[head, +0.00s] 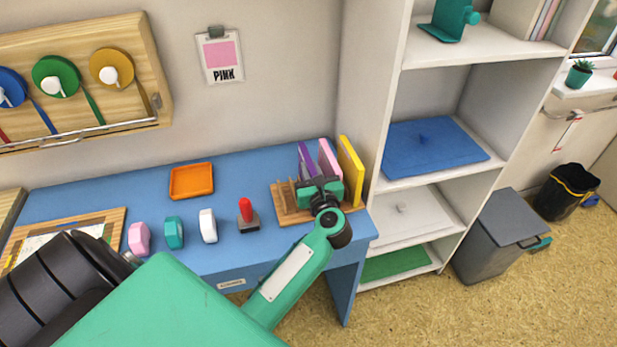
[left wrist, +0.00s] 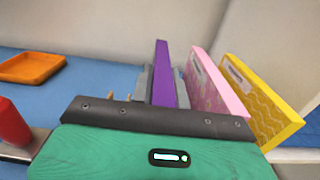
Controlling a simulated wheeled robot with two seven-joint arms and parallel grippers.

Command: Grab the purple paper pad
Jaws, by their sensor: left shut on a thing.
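The purple paper pad (head: 305,161) stands upright in a wooden rack (head: 281,205) at the right end of the blue desk. My left gripper (head: 312,181) is at the rack, coming from the front. In the left wrist view, the purple pad (left wrist: 164,75) stands between the grey fingers, which are shut on it. A pink pad (left wrist: 212,85) and a yellow pad (left wrist: 258,98) stand just to its right. The lower part of the purple pad is hidden behind my gripper. My right gripper is not in view.
On the blue desk (head: 110,182) are an orange tray (head: 191,181), a red-handled stamp (head: 247,214) and pink, teal and white items in a row (head: 174,233). A white shelf (head: 455,179) rises right of the desk. A sign on the wall (head: 221,56) reads PINK.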

